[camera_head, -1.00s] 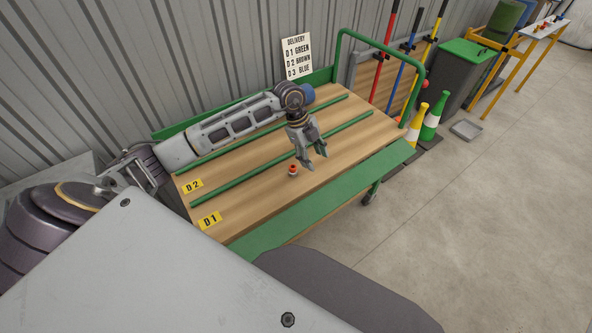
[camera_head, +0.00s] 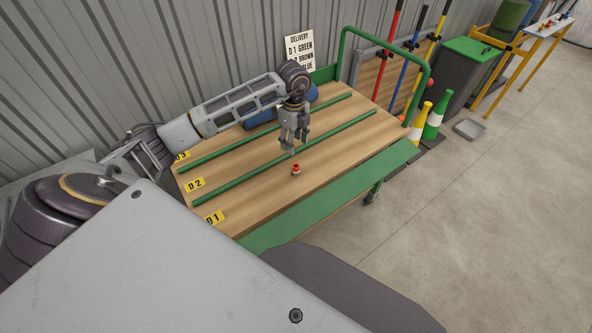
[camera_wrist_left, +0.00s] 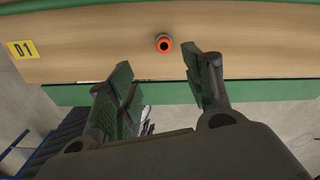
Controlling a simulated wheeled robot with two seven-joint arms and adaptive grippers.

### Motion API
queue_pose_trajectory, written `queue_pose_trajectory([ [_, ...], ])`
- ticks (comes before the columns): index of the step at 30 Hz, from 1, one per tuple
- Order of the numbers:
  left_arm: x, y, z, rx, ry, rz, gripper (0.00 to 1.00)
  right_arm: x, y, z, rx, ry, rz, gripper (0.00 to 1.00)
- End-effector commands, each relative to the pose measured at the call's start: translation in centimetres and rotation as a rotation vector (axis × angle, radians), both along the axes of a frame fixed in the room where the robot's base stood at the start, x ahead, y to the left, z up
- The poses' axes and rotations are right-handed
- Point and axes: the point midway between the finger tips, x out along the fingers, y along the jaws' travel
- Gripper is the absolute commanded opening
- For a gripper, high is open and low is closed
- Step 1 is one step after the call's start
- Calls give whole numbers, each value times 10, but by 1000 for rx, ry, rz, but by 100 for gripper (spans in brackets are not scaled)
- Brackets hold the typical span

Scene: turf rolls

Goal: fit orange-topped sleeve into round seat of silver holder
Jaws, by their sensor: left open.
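The orange-topped sleeve (camera_head: 295,170) stands small and upright on the trolley's wooden deck, in the D1 lane, with a pale lower part. In the left wrist view the sleeve (camera_wrist_left: 164,44) shows an orange ring with a dark hole, seen from above. My left gripper (camera_head: 290,150) is open and empty, pointing down above the deck and just behind the sleeve in the head view. Its spread fingers also show in the left wrist view (camera_wrist_left: 160,77), apart from the sleeve. I cannot make out a separate silver holder. My right gripper is not in view.
Green rails divide the trolley deck (camera_head: 340,165) into lanes labelled D1 (camera_head: 213,217), D2 (camera_head: 195,185) and D3. A blue object (camera_head: 262,119) lies behind my left arm. A delivery sign (camera_head: 299,50) stands at the back. The deck around the sleeve is clear.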

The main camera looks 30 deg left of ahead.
Motion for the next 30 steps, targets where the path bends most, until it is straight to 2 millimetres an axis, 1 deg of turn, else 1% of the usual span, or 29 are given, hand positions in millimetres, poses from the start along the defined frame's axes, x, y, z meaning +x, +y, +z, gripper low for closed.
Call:
queue_pose_trajectory([
  [8,0,0,-34,-1,2,1,51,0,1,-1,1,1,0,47],
  [15,0,-1,-65,-2,1,0,51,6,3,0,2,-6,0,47],
  [18,0,-1,-74,-1,0,-1,51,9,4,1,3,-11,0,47],
  [22,0,0,-79,0,0,-1,51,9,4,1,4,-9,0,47],
  [30,1,0,-79,0,0,-1,51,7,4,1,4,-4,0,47],
])
